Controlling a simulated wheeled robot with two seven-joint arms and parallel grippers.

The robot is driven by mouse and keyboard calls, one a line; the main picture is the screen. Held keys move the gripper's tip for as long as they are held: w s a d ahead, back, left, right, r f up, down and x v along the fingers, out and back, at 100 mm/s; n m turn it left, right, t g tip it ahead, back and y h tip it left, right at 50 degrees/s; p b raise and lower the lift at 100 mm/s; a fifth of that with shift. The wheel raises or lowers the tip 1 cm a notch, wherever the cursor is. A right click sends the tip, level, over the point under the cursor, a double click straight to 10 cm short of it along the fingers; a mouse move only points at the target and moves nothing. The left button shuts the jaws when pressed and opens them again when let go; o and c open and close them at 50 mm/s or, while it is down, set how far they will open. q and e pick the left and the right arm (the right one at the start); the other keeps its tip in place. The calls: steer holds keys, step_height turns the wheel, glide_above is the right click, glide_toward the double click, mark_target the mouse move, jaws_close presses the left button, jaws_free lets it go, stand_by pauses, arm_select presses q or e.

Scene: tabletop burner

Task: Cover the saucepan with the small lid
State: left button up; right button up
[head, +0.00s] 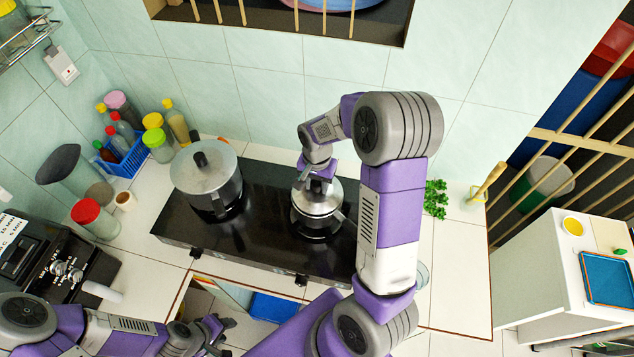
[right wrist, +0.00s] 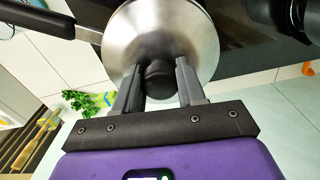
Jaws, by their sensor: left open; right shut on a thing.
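The small lid (head: 316,200) is a round silver lid with a black knob. It sits over the saucepan (head: 315,221) on the right side of the stove; I cannot tell whether it fully touches the rim. My right gripper (head: 317,184) is above the saucepan and shut on the lid's knob. In the right wrist view, the fingers (right wrist: 157,88) flank the black knob (right wrist: 158,76), and the lid (right wrist: 165,30) hides most of the pan. The pan's long dark handle (right wrist: 45,18) sticks out to the left there. My left gripper (head: 217,326) is open and empty, low near the counter's front edge.
A large lidded pot (head: 207,181) stands on the left burner of the black stove (head: 262,215). A blue basket (head: 128,157) with bottles and several jars are at the left by the tiled wall. Green herbs (head: 436,198) lie right of the stove.

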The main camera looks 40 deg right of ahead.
steer(key=shift+f+b, duration=0.3)
steer(key=shift+f, duration=0.15)
steer(key=o, duration=1.2)
steer(key=shift+r, duration=0.1)
steer(key=shift+r+p, duration=2.35)
steer(key=shift+r, duration=0.6)
steer(key=shift+f, duration=0.1)
